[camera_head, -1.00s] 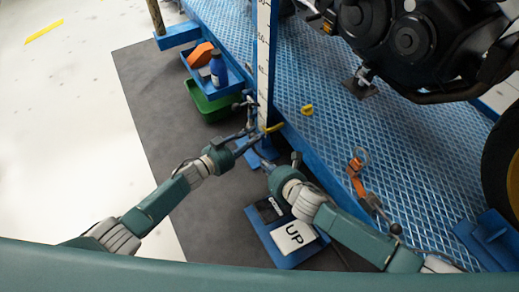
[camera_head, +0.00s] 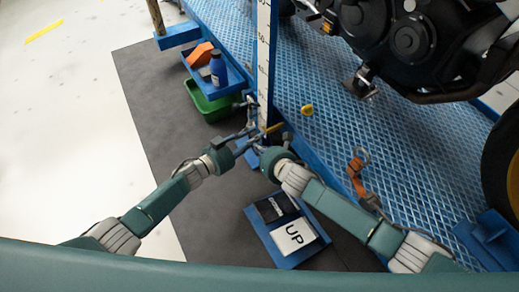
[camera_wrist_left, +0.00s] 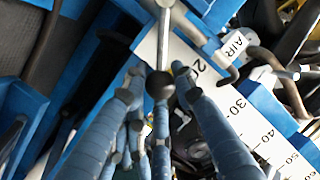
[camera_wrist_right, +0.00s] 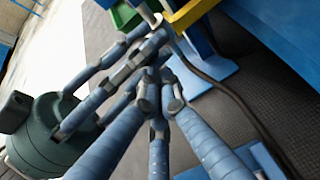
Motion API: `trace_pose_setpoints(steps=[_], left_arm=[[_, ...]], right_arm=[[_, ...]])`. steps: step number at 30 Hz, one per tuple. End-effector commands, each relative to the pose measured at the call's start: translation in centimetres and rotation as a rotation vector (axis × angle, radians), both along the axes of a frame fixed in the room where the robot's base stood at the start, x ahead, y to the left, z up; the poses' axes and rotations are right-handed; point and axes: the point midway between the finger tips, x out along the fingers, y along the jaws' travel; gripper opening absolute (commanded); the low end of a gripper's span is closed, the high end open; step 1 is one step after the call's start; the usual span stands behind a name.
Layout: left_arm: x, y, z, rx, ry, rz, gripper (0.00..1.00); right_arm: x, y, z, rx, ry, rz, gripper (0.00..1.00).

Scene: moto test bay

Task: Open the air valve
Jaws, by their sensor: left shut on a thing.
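The air valve area is at the foot of the post (camera_head: 264,70), where a white AIR label (camera_wrist_left: 236,44) shows in the left wrist view. A grey metal lever (camera_wrist_left: 165,35) there ends in a black ball knob (camera_wrist_left: 160,85). My left gripper (camera_head: 256,131) is shut around this knob, its fingertips (camera_wrist_left: 153,84) on either side of it. My right gripper (camera_head: 262,147) is close beside it, below the post. In the right wrist view its fingertips (camera_wrist_right: 158,87) are together with nothing seen between them. The valve body is largely hidden.
A yellow bar (camera_wrist_right: 192,12) is close to both grippers. A blue pedal box with an UP sign (camera_head: 294,236) lies on the floor mat. The blue lift platform (camera_head: 310,150) carries a motorcycle (camera_head: 400,40). A green bin (camera_head: 212,104) and blue tray with a bottle (camera_head: 218,68) are beyond.

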Motion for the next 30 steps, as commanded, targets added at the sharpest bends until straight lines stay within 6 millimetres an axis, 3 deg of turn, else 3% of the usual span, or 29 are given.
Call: trace_pose_setpoints(steps=[10, 11, 13, 23, 30], left_arm=[[0.0, 0.1, 0.0, 0.003, 0.000, 0.001, 0.00], [0.0, 0.1, 0.0, 0.003, 0.000, 0.001, 0.30], [0.0, 0.1, -0.1, 0.003, 0.000, 0.000, 0.44], [-0.2, 0.0, -0.1, 0.002, 0.002, -0.002, 0.45], [-2.4, 2.1, 0.2, 0.005, 0.002, -0.002, 0.45]], right_arm=[[0.9, 0.2, 1.2, 0.003, -0.007, -0.002, 0.00], [0.9, 0.2, 1.3, 0.003, -0.008, -0.002, 0.00], [1.0, 0.2, 1.3, 0.003, -0.009, -0.003, 0.00], [0.7, 0.1, 1.1, 0.001, -0.005, -0.002, 0.00], [0.7, 0.1, 1.0, 0.000, -0.003, -0.003, 0.00]])
